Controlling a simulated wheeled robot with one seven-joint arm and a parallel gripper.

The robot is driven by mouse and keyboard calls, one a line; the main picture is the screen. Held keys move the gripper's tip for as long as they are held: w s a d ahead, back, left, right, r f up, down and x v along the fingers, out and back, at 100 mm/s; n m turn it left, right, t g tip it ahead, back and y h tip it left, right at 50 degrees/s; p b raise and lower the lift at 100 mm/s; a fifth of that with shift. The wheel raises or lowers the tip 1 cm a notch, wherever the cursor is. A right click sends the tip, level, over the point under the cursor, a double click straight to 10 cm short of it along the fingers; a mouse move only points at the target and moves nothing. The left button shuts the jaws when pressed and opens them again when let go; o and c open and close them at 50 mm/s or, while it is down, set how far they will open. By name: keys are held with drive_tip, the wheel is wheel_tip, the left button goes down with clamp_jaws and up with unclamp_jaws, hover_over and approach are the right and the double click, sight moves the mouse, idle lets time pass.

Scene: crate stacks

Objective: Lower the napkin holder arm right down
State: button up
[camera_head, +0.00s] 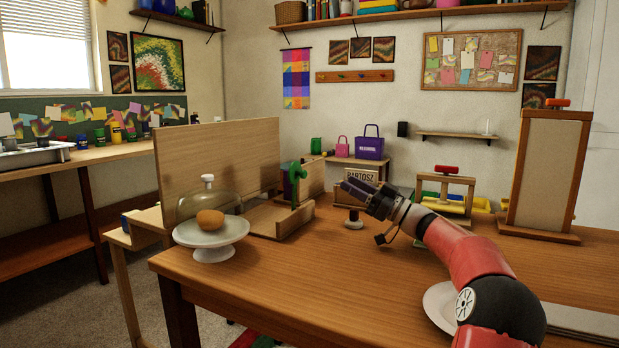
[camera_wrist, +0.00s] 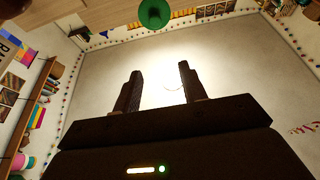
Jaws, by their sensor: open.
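A wooden holder (camera_head: 278,220) with a low base stands on the table, left of my gripper in the head view. A green arm (camera_head: 296,185) stands raised at its right end; I take this as the napkin holder arm. A round green part (camera_wrist: 155,12) shows at the top edge of the wrist view, beyond the fingertips. My gripper (camera_head: 350,187) is above the table, right of the green arm and apart from it. In the wrist view its two fingers (camera_wrist: 159,82) are spread, with nothing between them but the bright ceiling.
A cake stand (camera_head: 212,240) with a bun under a clear dome stands left of the holder. A small red-handled wooden frame (camera_head: 447,180) and a tall wooden panel (camera_head: 545,170) stand to the right. A white plate (camera_head: 438,303) lies by my arm. The front middle of the table (camera_head: 310,290) is clear.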

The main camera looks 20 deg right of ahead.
sight(306, 175)
drive_tip(key=w+a+p, duration=0.1)
drive_tip(key=w+a, duration=0.1)
drive_tip(key=w, duration=0.1)
drive_tip(key=w+a+p, duration=0.1)
drive_tip(key=w+a, duration=0.2)
drive_tip(key=w+a+r+p, duration=0.1)
drive_tip(key=w+a, duration=0.2)
drive_tip(key=w, duration=0.1)
drive_tip(key=shift+w, duration=0.1)
drive_tip(key=shift+c, duration=0.4)
drive_tip(key=shift+r, duration=0.1)
clamp_jaws()
